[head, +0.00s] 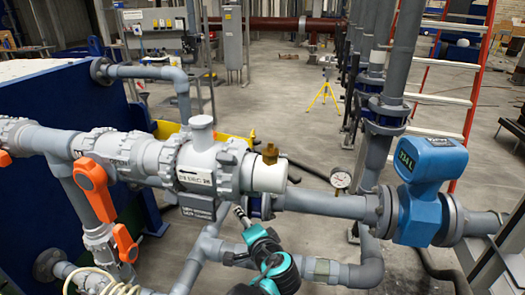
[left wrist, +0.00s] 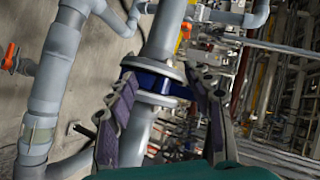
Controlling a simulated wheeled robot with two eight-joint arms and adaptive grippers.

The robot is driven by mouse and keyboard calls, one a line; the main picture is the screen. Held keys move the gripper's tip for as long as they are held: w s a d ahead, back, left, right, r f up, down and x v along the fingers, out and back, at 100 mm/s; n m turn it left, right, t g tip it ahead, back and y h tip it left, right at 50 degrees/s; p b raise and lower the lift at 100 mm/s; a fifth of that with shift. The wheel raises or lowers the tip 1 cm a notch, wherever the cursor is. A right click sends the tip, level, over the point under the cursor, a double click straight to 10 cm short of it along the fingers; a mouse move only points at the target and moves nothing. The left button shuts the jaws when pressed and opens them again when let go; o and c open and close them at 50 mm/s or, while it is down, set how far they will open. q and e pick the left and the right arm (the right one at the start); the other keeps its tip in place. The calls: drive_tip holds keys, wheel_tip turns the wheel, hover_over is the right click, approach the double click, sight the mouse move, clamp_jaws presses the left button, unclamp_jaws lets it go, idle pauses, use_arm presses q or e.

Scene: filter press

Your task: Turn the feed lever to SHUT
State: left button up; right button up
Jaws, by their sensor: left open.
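A blue valve body (head: 262,206) sits between flanges on the grey feed pipe in the head view. In the left wrist view a blue valve body (left wrist: 150,78) between grey flanges lies ahead, framed by the fingers. My left gripper (head: 243,214) reaches up from the bottom centre, just left of and below the blue valve. In the left wrist view my left gripper (left wrist: 164,80) is open, with purple-padded fingers apart and nothing clearly held. A short dark rod (left wrist: 84,130) shows beside the left finger; I cannot tell whether it is the feed lever. My right gripper is not in view.
Orange handles (head: 92,190) hang on the pipes at the left. A pressure gauge (head: 340,178) and a blue flow meter (head: 428,190) stand to the right. A lower grey pipe (head: 322,268) runs close to my gripper. Open floor lies behind the piping.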

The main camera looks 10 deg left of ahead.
use_arm(q)
drive_tip(key=w+d+r+m+t+y, duration=0.1)
drive_tip(key=w+d+r+m+t, duration=0.25)
drive_tip(key=d, duration=0.45)
drive_tip(key=m+t, duration=0.2)
drive_tip(key=t, duration=0.2)
approach(291, 176)
drive_tip(key=w, duration=0.3)
drive_tip(key=x, duration=0.3)
drive_tip(key=p+x, duration=0.1)
drive_tip(key=x, duration=0.1)
drive_tip(key=f+x, duration=0.1)
drive_tip(key=x, duration=0.2)
drive_tip(key=shift+w+a+r+p, duration=0.15)
drive_tip(key=shift+w+a+p, duration=0.1)
drive_tip(key=shift+a+p, duration=0.2)
drive_tip(key=c, duration=0.9)
